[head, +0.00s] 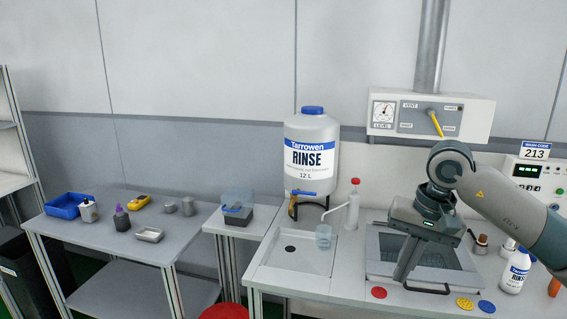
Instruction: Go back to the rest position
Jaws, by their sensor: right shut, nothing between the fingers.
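My right gripper (402,283) is at the end of the arm that comes in from the right. It is shut and empty, pointing down above the left part of a dark sunken tray (376,262) in the white bench. Whether its tip touches anything cannot be told. My left gripper is out of the picture.
A rinse jug (311,155), a pump bottle (353,205) and a beaker (323,237) stand left of the gripper. A white bottle (514,271) and small brown bottles (481,244) stand to the right. A vent box (430,115) hangs above. A side table (95,235) holds small items.

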